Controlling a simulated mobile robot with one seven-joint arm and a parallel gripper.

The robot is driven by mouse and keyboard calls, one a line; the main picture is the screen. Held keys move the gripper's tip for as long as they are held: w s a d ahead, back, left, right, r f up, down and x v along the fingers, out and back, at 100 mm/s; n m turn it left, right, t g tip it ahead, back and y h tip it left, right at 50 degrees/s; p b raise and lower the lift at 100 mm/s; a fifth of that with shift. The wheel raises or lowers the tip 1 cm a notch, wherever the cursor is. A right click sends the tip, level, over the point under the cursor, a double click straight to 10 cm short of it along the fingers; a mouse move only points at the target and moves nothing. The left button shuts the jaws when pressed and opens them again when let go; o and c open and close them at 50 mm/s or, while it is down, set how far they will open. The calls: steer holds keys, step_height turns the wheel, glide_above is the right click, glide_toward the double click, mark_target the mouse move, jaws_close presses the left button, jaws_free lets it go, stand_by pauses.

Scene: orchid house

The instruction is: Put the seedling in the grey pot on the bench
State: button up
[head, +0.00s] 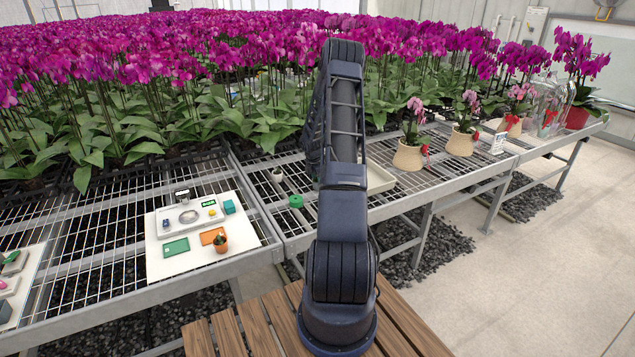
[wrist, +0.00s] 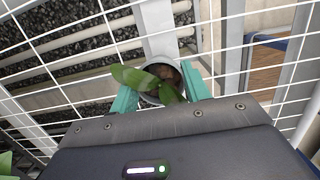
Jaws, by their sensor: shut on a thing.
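In the wrist view, my gripper (wrist: 161,92) has its two teal fingers on either side of a small grey pot (wrist: 153,98). It is shut on this pot. Green seedling leaves (wrist: 135,77) and brown growing medium show in the pot, with one leaf reaching out past the rim to the left. The bench (wrist: 70,85), a white wire mesh, lies below the pot; I cannot tell whether the pot's base touches it. In the head view my arm hides the gripper and the held pot. The mesh bench (head: 115,242) also shows there.
A white board (head: 160,262) on the bench holds small items and an orange pot (head: 221,244). A small grey cup (head: 277,174) and a green round item (head: 295,201) stand beside my arm. Potted orchids (head: 408,154) line the right; dense flowering orchids fill the back.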

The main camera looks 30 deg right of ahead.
steer(key=shift+f, duration=0.15)
steer(key=o, duration=1)
